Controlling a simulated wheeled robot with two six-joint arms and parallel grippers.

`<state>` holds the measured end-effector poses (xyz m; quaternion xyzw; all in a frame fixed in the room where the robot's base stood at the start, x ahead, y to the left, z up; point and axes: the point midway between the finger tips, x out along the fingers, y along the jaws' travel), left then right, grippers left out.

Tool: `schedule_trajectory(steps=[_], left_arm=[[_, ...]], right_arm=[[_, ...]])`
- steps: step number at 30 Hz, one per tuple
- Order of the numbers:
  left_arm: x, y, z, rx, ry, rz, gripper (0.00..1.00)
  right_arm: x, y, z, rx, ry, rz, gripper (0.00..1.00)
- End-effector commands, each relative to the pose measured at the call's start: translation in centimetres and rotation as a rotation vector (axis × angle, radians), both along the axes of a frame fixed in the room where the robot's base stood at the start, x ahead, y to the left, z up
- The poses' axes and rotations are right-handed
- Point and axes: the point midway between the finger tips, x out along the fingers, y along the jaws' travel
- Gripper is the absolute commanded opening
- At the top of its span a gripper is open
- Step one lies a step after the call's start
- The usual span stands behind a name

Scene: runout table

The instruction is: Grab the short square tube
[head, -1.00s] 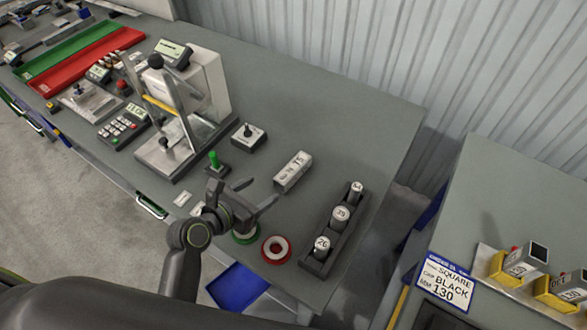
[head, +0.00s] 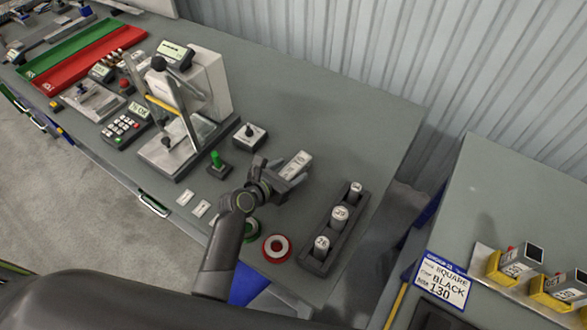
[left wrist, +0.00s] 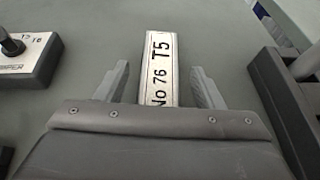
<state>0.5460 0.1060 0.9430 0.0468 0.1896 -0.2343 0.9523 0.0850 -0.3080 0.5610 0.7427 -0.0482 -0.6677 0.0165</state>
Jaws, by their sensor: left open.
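The short square tube (head: 298,163) is a light grey metal bar lying flat on the grey table. In the left wrist view the tube (left wrist: 159,65) carries the marking "No 76 T5" and points away from me. My left gripper (head: 284,177) is open, with one finger on each side of the tube's near end. In the left wrist view the open fingers of my left gripper (left wrist: 157,85) show a gap on both sides of the tube. The tube's near end is hidden behind the gripper body. My right gripper is not in view.
A dark rack (head: 323,248) with several numbered cylinders stands right of the gripper. A red ring (head: 277,248) lies near the front edge. A small joystick box (head: 249,137) and a green-knobbed block (head: 216,165) stand to the left. The table behind the tube is clear.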

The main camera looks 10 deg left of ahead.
Motion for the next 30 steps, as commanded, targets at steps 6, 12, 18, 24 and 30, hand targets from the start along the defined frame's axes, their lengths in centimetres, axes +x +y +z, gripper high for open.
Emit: schedule_trajectory(steps=[6, 12, 18, 24, 30], left_arm=[[0.97, -0.52, -0.51, 0.0, 0.001, 0.0, 0.62], [0.99, -0.51, -0.51, 0.0, 0.0, 0.001, 0.62], [0.97, -0.49, -0.52, 0.0, 0.0, 0.001, 0.37], [0.96, -0.48, -0.52, 0.0, 0.001, 0.001, 0.11], [0.98, -0.48, -0.44, 0.0, -0.001, 0.001, 0.1]], right_arm=[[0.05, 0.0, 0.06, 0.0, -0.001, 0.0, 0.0], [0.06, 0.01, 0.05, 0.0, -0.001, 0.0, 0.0], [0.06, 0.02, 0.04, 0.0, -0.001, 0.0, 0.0], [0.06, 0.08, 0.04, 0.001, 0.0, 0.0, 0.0], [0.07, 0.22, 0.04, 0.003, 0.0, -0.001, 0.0]])
